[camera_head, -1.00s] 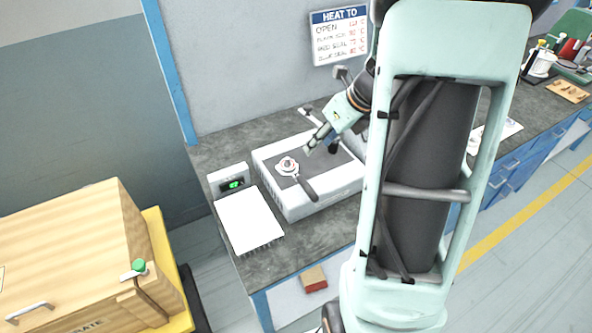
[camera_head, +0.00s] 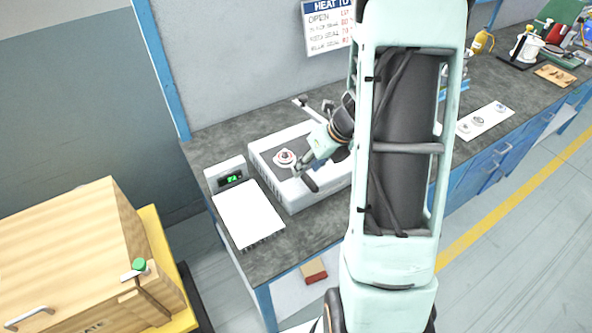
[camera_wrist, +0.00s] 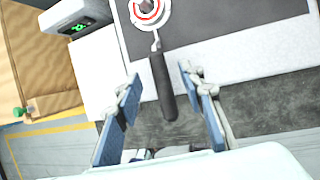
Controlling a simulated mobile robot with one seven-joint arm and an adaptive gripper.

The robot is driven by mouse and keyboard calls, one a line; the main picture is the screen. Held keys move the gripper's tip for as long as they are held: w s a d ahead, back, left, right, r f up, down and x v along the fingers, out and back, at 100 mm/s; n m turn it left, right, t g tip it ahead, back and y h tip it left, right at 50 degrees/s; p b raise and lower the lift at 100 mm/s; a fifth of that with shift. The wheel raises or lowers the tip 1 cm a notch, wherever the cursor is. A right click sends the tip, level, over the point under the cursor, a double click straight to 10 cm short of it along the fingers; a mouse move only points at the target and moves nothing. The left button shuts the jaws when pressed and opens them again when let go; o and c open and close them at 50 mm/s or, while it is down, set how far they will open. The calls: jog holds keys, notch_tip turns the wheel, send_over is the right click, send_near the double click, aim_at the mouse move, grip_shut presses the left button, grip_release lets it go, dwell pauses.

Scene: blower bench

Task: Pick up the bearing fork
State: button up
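The bearing fork (camera_head: 310,184) has a dark handle and a round head, and lies on the grey top of a white box-like unit (camera_head: 262,178). A ring with a red band (camera_head: 285,158) sits at its head. In the wrist view the fork's handle (camera_wrist: 161,84) points down between my fingers, with the red-banded ring (camera_wrist: 147,11) at the top edge. My gripper (camera_wrist: 162,88) is open, with one blue-padded finger on each side of the handle and gaps on both sides. In the head view my gripper (camera_head: 302,170) is at the handle and partly covers the fork. Its exact height is unclear.
A scale-like device with a green display (camera_head: 231,179) and white plate (camera_head: 248,213) stands left of the unit. A wooden crate (camera_head: 70,255) is at the left. A white strip with small round parts (camera_head: 486,119) lies on the bench at right.

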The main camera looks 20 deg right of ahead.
jog(key=shift+x, duration=1.5)
jog(key=shift+c, duration=0.5)
jog(key=shift+r, duration=0.1)
grip_shut()
